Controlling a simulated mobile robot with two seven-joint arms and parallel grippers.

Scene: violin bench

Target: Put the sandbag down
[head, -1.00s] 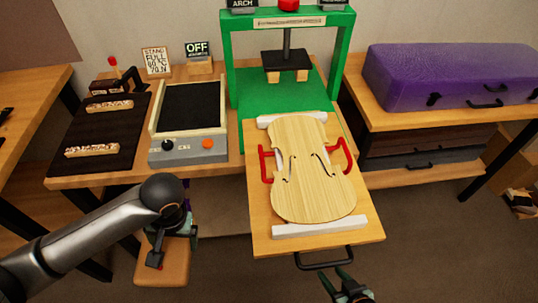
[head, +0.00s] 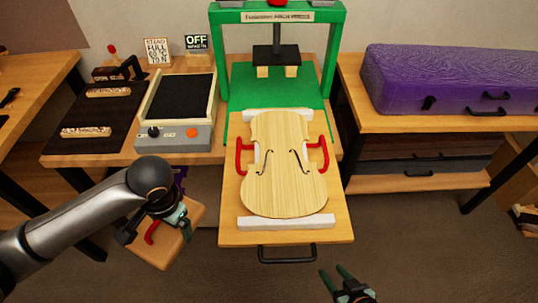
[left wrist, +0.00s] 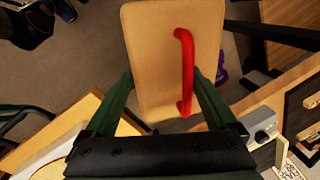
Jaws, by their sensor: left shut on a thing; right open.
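The sandbag (head: 165,250) is a flat tan block with a red handle (head: 151,232). It is tilted in the head view and hangs over the floor in front of the bench. My left gripper (head: 172,224) is shut on it; the arm hides part of it. In the left wrist view the sandbag (left wrist: 150,40) fills the space between and beyond the fingers (left wrist: 163,78), with the red handle (left wrist: 186,60) near the right finger. Exactly where the fingertips touch is unclear. My right gripper (head: 345,276) is open and empty, below the drawer-like board's front handle.
A wooden board (head: 228,210) juts from the green press (head: 330,60) and carries a violin plate (head: 285,175) between white bars and red clamps. A hot plate (head: 172,138) and a dark mat (head: 80,112) occupy the bench left. A purple case (head: 440,80) lies right.

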